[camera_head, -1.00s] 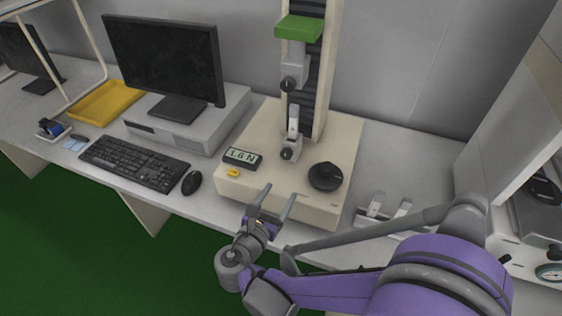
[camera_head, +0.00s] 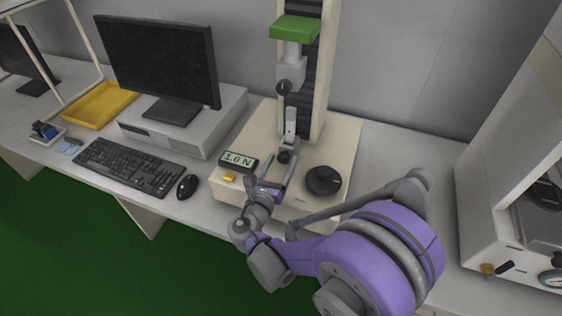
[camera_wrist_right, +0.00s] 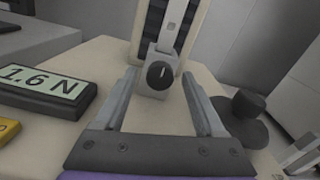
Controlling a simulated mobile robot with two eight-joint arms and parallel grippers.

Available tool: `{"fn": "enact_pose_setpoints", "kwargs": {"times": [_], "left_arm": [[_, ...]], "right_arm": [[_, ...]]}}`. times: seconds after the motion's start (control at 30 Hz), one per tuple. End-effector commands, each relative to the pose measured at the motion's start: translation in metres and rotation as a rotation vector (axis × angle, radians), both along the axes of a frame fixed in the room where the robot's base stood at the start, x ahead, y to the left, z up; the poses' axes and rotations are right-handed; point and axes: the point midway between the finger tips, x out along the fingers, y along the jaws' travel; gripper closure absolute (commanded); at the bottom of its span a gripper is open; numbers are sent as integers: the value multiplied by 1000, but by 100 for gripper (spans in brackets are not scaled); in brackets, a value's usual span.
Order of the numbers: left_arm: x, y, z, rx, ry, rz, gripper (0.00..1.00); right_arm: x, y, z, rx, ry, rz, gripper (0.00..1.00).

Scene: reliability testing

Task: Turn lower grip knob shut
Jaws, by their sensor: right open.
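The lower grip knob (camera_head: 284,157) is a small black round knob on the front of the grey lower grip of the cream test stand. In the right wrist view the lower grip knob (camera_wrist_right: 160,75) shows a light mark, close to upright. My right gripper (camera_head: 280,168) is open. Its fingers point at the knob from the front. In the right wrist view the right gripper (camera_wrist_right: 160,88) has the knob between and slightly beyond its fingertips, with no contact visible. The upper grip knob (camera_head: 284,87) is higher on the column. My left gripper is not in view.
A display reading 1.6 N (camera_head: 238,161) and a yellow button (camera_head: 229,178) sit left of the gripper. A large black dial (camera_head: 323,180) stands close on its right. A keyboard (camera_head: 128,166), mouse (camera_head: 187,186) and monitor (camera_head: 160,60) are farther left.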

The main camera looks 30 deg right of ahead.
Motion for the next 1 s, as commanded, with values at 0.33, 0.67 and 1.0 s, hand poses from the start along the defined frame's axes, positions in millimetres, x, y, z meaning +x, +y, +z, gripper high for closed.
{"fn": "enact_pose_setpoints", "kwargs": {"times": [0.33,0.67,1.0], "left_arm": [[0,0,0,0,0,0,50],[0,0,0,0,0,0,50],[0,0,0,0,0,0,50]], "right_arm": [[2,-2,0,0,0,0,34],[2,-2,0,0,0,0,93],[2,-2,0,11,-13,1,100]]}}
